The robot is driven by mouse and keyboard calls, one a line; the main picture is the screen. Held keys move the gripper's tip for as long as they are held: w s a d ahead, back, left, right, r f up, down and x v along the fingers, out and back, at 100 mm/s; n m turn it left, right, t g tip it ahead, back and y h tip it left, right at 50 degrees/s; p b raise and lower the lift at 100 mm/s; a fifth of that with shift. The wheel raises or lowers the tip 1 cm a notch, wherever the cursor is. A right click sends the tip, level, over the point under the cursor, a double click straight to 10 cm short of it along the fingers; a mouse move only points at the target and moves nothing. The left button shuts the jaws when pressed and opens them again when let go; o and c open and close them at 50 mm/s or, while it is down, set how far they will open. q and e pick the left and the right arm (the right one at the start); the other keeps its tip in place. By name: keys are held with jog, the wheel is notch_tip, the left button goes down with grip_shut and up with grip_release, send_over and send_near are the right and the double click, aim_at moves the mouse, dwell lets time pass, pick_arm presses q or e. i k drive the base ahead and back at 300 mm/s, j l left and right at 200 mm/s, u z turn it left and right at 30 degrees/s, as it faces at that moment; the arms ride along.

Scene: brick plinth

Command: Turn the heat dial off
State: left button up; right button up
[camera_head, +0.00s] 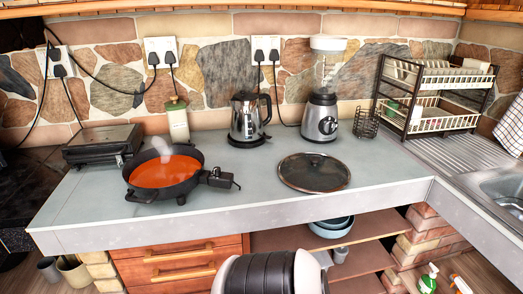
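A black electric pan (180,189) full of orange-red liquid (165,171) stands on the grey counter, left of the middle. A whitish, steam-like wisp rises at its back edge. A small black control unit (217,178) sticks out from the pan's right side and seems to carry the heat dial. The dial's setting is too small to read. Neither of my grippers shows in the head view. A black and white rounded part of my own body shows at the bottom middle, below the counter's front edge.
A glass lid (314,173) lies flat right of the pan. A kettle (248,120), a blender (319,118) and an oil bottle (177,121) stand behind; a black grill (102,143) is at left. A dish rack (430,95) and sink (505,190) are at right. The counter before the pan is clear.

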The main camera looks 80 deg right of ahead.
aim_at(217, 170)
jog(key=z, duration=2.3)
